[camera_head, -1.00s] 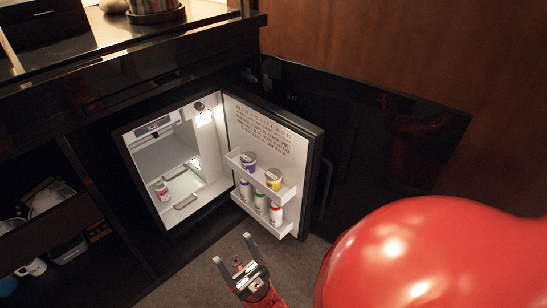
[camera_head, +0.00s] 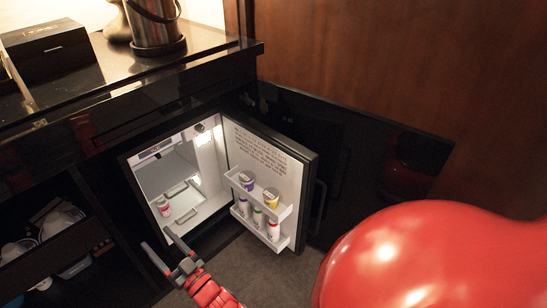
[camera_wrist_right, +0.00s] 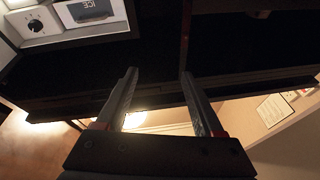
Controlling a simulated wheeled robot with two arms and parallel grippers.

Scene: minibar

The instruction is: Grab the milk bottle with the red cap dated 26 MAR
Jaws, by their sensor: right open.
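A white bottle with a red cap (camera_head: 273,230) stands at the outer end of the lower door shelf. A green-marked bottle (camera_head: 257,217) and a purple-marked bottle (camera_head: 242,207) stand beside it. Another small white bottle with reddish markings (camera_head: 163,207) is inside the fridge at the left. Dates are too small to read. My right gripper (camera_head: 155,238) is open and empty, in front of the fridge's lower left opening, apart from the bottles. Its two fingers (camera_wrist_right: 158,85) also show in the right wrist view. My left gripper is not in view.
The fridge door (camera_head: 308,190) stands open to the right. Its upper shelf holds a purple cup (camera_head: 246,181) and a yellow cup (camera_head: 270,197). An ICE compartment (camera_wrist_right: 88,10) shows in the wrist view. An open cabinet with dishes (camera_head: 62,222) is left; a black counter (camera_head: 130,75) lies above.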

